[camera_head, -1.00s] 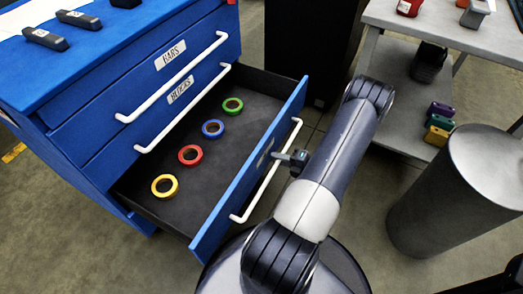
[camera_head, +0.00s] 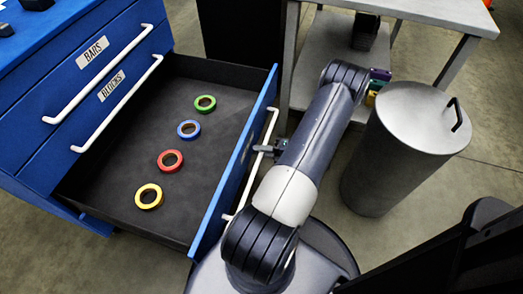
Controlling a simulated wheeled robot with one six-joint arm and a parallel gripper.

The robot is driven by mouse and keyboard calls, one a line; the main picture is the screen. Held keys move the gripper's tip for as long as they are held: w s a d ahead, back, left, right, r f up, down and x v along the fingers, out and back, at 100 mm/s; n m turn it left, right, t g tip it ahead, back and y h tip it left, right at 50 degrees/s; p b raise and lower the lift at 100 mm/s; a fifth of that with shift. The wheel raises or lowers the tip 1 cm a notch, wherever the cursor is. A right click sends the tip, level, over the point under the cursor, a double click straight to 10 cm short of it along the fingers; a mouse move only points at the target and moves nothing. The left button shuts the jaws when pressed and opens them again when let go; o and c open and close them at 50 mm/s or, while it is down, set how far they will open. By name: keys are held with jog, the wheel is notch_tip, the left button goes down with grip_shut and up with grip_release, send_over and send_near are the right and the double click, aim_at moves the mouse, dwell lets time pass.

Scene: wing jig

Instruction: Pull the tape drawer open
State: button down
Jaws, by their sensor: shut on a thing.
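The tape drawer (camera_head: 222,178) is the lowest drawer of the blue cabinet (camera_head: 30,110) and stands far out, with its dark floor in full view. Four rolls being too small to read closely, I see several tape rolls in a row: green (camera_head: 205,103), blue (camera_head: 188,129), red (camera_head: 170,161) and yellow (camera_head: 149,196). The white drawer handle (camera_head: 258,160) runs along the drawer front. My gripper (camera_head: 268,149) is shut on this handle near its middle. My arm hides part of the handle and front.
The drawers labelled BARS (camera_head: 97,52) and BLOCKS (camera_head: 111,86) are closed above. A grey cylindrical bin (camera_head: 385,165) stands to the right of my arm. A grey table (camera_head: 440,15) with a lower shelf stands behind it. Floor shows between cabinet and bin.

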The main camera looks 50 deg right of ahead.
jog(key=c, duration=1.5)
grip_release()
jog(key=shift+o, duration=0.2)
jog(key=p+v, duration=0.2)
jog(key=v, duration=0.8)
jog(key=shift+s+d, duration=0.15)
jog(key=shift+s, duration=0.25)
jog(key=shift+w, duration=0.15)
jog(key=b+x, duration=0.2)
jog(key=x, duration=0.8)
jog(key=shift+w+a, duration=0.25)
jog(key=shift+w, duration=0.3)
jog(key=shift+s+d, duration=0.1)
